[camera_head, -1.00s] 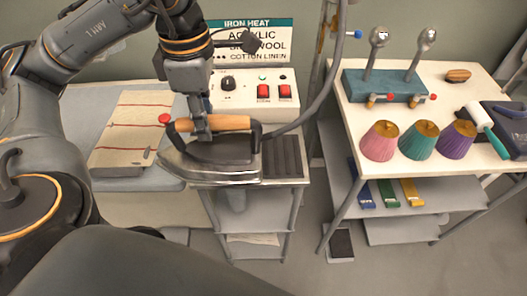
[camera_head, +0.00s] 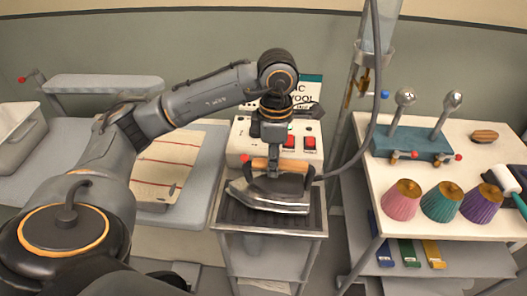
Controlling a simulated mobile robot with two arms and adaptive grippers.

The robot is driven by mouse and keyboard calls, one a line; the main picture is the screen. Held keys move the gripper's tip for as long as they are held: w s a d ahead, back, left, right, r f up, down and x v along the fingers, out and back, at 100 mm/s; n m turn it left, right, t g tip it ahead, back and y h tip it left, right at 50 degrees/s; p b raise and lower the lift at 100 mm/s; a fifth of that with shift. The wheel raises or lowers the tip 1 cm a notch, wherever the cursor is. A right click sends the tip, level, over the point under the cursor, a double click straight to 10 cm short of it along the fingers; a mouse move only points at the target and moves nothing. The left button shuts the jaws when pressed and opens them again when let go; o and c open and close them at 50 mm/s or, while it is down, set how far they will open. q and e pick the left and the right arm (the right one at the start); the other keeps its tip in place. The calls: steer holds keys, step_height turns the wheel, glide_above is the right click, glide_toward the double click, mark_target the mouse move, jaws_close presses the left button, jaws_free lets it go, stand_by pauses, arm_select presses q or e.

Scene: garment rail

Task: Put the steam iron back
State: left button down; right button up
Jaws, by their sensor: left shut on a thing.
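The steam iron (camera_head: 270,196) has a dark body, a pale metal sole and a wooden handle (camera_head: 262,163). My left gripper (camera_head: 272,168) is above it, shut on the handle. The iron is over the dark ribbed rest (camera_head: 240,216) on top of the small metal stand, its tip pointing left. It covers much of the rest, and I cannot tell whether the sole touches it. A hose (camera_head: 371,110) runs from the iron up to the right. My right gripper is not in view.
Behind the iron stands a white control box (camera_head: 245,137) with red switches. A pressing board with a striped cloth (camera_head: 165,170) lies left. The white table (camera_head: 375,183) at right holds a teal block with two metal knobs (camera_head: 410,142) and several pleated shades (camera_head: 442,202).

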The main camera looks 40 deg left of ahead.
mark_target(273, 179)
arm_select(q)
steer(key=shift+w+f, duration=0.55)
steer(key=shift+w, duration=0.1)
steer(key=f+p, duration=0.2)
steer(key=shift+w+f, duration=0.2)
steer(key=shift+f, duration=0.7)
steer(key=c, duration=1.1)
jaws_free()
steer(key=shift+f, duration=0.1)
steer(key=shift+s+d, duration=0.1)
steer(key=shift+s, duration=0.05)
